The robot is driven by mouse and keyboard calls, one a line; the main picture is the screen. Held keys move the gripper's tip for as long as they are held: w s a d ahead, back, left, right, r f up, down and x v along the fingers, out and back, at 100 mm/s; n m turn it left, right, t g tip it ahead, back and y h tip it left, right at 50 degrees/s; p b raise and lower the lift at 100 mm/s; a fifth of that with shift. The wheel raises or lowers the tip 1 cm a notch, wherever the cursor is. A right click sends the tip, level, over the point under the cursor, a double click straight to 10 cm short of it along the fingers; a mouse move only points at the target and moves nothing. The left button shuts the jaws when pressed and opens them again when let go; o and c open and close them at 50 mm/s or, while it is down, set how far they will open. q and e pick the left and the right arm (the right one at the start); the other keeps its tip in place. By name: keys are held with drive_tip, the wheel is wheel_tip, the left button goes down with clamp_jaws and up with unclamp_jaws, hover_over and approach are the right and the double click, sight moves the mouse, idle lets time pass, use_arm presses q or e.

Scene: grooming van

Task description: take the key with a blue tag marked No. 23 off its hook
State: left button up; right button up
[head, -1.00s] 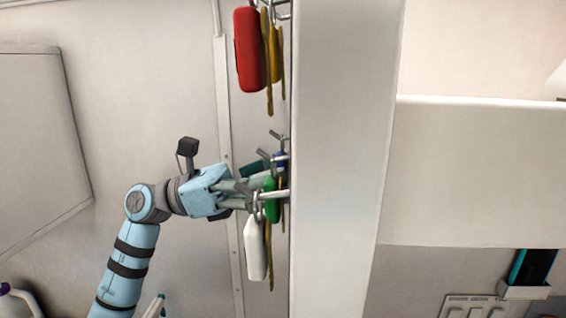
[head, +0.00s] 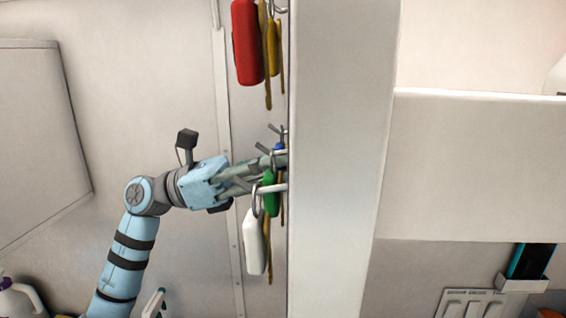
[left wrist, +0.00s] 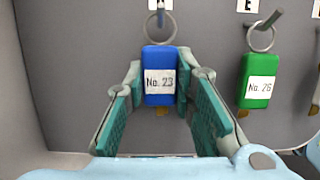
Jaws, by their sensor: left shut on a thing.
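The blue tag marked No. 23 (left wrist: 158,60) hangs upright in the left wrist view, its ring (left wrist: 160,28) still around its hook (left wrist: 160,8). A bit of the brass key shows below the tag. My left gripper (left wrist: 158,76) is shut on the tag, one green-padded finger on each side. In the head view my left gripper (head: 272,162) reaches in among the hanging keys, and only a little of the blue tag (head: 279,148) shows there. My right gripper is in neither view.
A green tag marked No. 26 (left wrist: 260,80) hangs close on the right. In the head view a white tag (head: 255,243) hangs just below my gripper, and red (head: 246,42) and yellow (head: 272,48) tags hang above. A pale panel edge (head: 340,160) stands right of the hooks.

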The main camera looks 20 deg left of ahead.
use_arm(q)
drive_tip(key=shift+r+p, duration=0.4)
drive_tip(key=shift+r, duration=0.35)
drive_tip(key=shift+a+f+b, duration=0.15)
drive_tip(key=shift+a+b, duration=0.15)
drive_tip(key=shift+b, duration=0.1)
drive_tip(key=shift+c, duration=0.4)
drive_tip(key=s+a+b, duration=0.1)
drive_tip(key=a+b, duration=0.2)
drive_tip(key=a, duration=0.3)
drive_tip(key=shift+s+a+b, duration=0.15)
drive_tip(key=shift+s+b, duration=0.2)
drive_tip(key=shift+b, duration=0.05)
